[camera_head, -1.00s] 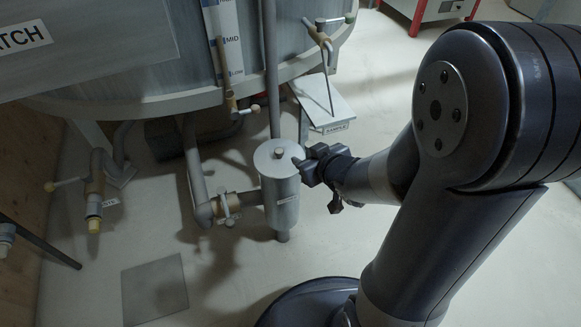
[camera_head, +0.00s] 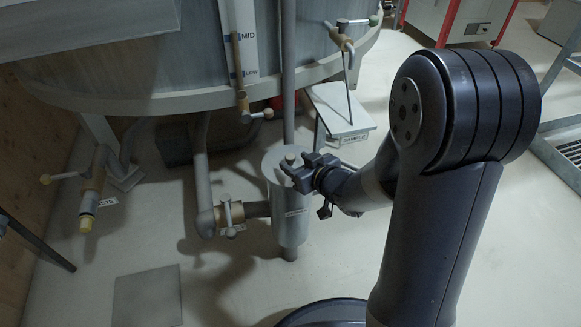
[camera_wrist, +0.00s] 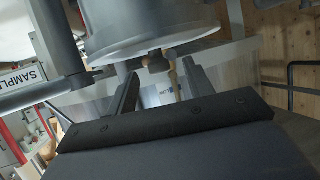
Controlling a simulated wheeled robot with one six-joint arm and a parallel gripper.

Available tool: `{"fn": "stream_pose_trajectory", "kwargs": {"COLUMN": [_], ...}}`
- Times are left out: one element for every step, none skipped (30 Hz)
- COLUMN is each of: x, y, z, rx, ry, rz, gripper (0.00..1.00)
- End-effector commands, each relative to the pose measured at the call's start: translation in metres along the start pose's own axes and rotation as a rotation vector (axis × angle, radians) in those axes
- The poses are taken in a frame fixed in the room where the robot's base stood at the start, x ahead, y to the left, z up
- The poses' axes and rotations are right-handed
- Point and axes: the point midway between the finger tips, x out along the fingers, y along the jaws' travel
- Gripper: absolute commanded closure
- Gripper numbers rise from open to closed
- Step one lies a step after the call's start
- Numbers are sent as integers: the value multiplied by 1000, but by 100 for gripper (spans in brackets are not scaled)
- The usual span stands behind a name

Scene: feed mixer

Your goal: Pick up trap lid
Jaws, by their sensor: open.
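The trap lid (camera_head: 273,163) is a round grey disc with a small knob (camera_head: 291,157) on top. It sits on the upright grey trap cylinder (camera_head: 289,215). My gripper (camera_head: 296,168) is open and empty, over the right part of the lid and close to the knob; it covers part of the lid. In the wrist view the scene is upside down. The lid (camera_wrist: 150,42) is at the top there, and its knob (camera_wrist: 155,62) shows between the tips of my open fingers (camera_wrist: 160,72). I cannot tell whether a finger touches it.
The tank (camera_head: 150,60) rises behind the trap. A vertical pipe (camera_head: 288,90) stands just behind the lid. A valve (camera_head: 230,213) joins the trap's left side. A sample shelf (camera_head: 340,112) is behind right. A floor plate (camera_head: 147,297) lies front left, with open floor around.

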Motion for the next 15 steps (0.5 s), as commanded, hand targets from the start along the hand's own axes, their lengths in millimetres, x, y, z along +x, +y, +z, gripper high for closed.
{"fn": "stream_pose_trajectory", "kwargs": {"x": [10, 15, 22, 26, 30, 34, 37, 39, 40, 41, 41, 41, 41, 41, 41], "y": [0, 0, 1, 1, 1, 1, 1, 1, 1, 1, 2, 2, 2, 2, 2], "z": [3, 3, 2, 2, 1, 2, 1, 0, 0, 0, -1, -1, -1, -1, -1], "rx": [-3, -2, -2, -1, -2, -2, -2, -2, -2, -1, -1, -1, -1, -1, -1], "ry": [2, 2, 2, 2, 2, 0, 0, 0, 1, 1, 1, 1, 1, 0, 0], "rz": [-3, -2, -2, -2, -2, -2, -2, -2, -1, -1, -1, -1, 0, 0, 0], "gripper": [50, 50, 50, 50, 50, 50, 50, 50, 50, 50, 50, 50, 50, 50, 50]}}
